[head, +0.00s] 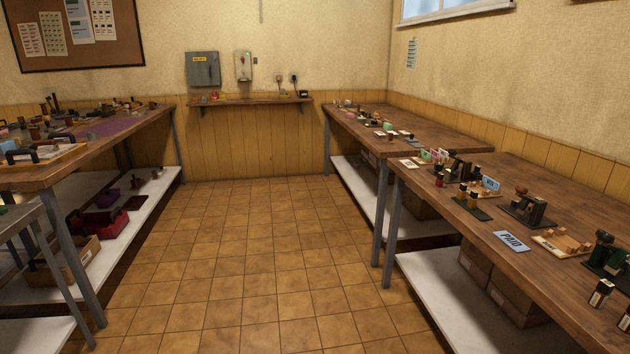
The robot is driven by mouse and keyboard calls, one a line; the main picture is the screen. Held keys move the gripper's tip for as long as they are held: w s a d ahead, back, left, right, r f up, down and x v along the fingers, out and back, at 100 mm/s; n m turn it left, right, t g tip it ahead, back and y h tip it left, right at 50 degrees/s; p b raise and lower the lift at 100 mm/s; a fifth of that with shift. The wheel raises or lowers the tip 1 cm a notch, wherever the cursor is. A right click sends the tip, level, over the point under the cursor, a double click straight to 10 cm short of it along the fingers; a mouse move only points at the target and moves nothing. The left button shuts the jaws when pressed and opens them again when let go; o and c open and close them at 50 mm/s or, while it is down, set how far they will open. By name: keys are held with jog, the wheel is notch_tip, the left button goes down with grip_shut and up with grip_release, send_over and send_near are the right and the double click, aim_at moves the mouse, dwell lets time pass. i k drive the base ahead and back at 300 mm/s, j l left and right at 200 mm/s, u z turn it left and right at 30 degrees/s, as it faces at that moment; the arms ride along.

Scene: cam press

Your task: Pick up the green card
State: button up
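I cannot make out a green card for certain in the head view. Small light-green items show on the right-hand tables, one (426,155) near the far end of the near right table and one (388,126) on the far right table. Both are too small to tell whether they are cards. A light-blue plate marked PAID (511,241) lies flat on the near right table (455,226). My gripper is not in view.
The tiled floor (255,270) between the tables is clear. A cluttered table (40,178) with a white lower shelf stands at left. The far right table (450,142) holds small items. A narrow wall shelf (250,103) is at the back.

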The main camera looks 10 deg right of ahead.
aim_at(424, 155)
jog(key=i+z, duration=0.25)
jog(key=i, duration=0.25)
jog(key=i+j+z, duration=0.2)
jog(key=i, duration=0.3)
jog(key=i+j+z, duration=0.25)
jog(key=i, duration=0.25)
jog(key=i+j+z, duration=0.2)
jog(key=i+j, duration=0.2)
jog(key=i+j+u, duration=0.1)
jog(key=j+u, duration=0.2)
jog(key=i+j+u, duration=0.25)
jog(key=j, duration=0.15)
jog(key=i+j+u, duration=0.1)
jog(key=j+u, duration=0.2)
